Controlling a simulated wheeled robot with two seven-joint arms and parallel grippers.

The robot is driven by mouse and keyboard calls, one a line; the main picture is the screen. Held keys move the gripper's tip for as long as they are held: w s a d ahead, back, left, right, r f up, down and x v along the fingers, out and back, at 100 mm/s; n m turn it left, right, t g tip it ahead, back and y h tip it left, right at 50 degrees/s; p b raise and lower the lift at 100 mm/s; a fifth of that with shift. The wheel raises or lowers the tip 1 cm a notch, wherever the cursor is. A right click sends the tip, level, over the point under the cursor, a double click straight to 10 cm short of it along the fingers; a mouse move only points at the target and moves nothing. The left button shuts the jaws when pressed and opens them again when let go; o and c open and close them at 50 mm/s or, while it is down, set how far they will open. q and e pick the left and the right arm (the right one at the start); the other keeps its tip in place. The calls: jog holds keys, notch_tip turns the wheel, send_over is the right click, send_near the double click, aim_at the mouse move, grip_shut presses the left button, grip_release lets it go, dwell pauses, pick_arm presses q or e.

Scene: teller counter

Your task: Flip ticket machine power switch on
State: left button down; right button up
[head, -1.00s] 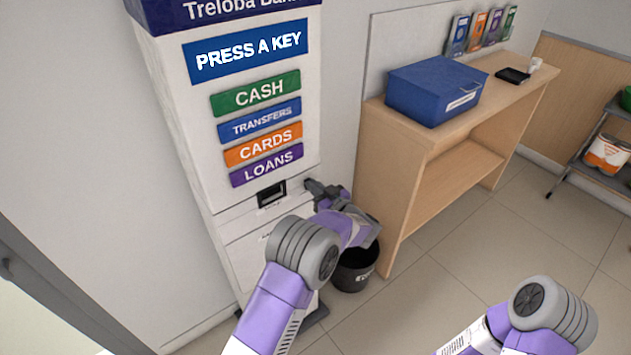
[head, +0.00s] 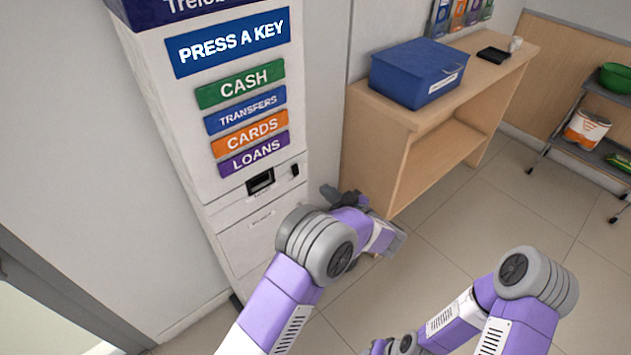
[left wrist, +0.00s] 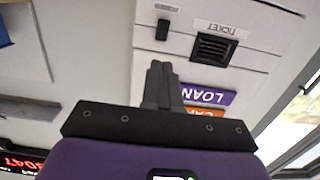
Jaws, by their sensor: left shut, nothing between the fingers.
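The white ticket machine (head: 235,200) stands at the left-centre of the head view, with its "PRESS A KEY" panel and coloured keys. Its small black power switch (head: 295,169) is on the front, right of the dark ticket slot (head: 260,181). The left wrist view shows the machine upside down, with the black switch (left wrist: 162,30) under a "POWER" label beside the ticket slot (left wrist: 214,48). I cannot tell the switch's position. My left gripper (head: 329,194) is shut and empty, apart from the switch, to its lower right in the head view. Its fingers (left wrist: 160,85) point toward the switch. My right gripper is out of view.
A wooden counter (head: 395,150) with a blue box (head: 415,75) stands close right of the machine. A black tray (head: 493,55) and a cup lie farther along. A shelf rack (head: 585,145) is at the far right. Tiled floor lies open in front.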

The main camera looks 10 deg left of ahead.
pick_arm(q)
jog(key=shift+v, duration=1.1)
jog(key=s+a+f+m+h, duration=0.2)
jog(key=f+h, duration=0.2)
jog(key=f, duration=0.3)
jog(key=s+a+f+m+g+h, duration=0.1)
jog(key=s+a+f+m+h, duration=0.15)
jog(key=f, duration=0.55)
jog(key=s+a+f+m+h, duration=0.1)
jog(key=f+m+h, duration=0.1)
jog(key=f+h, duration=0.35)
jog(key=s+d+f+g+h, duration=0.1)
jog(key=s+f+g+h, duration=0.1)
jog(key=s, duration=0.6)
jog(key=s+d+f+m+g+h, duration=0.1)
jog(key=s+f+g, duration=0.2)
jog(key=s, duration=0.5)
jog(key=s+d+f+g+h, duration=0.1)
jog(key=s+f+g+h, duration=0.1)
jog(key=s, duration=0.7)
jog(key=shift+d+f+g+h, duration=0.35)
jog(key=shift+f+g, duration=0.3)
jog(key=shift+g, duration=0.35)
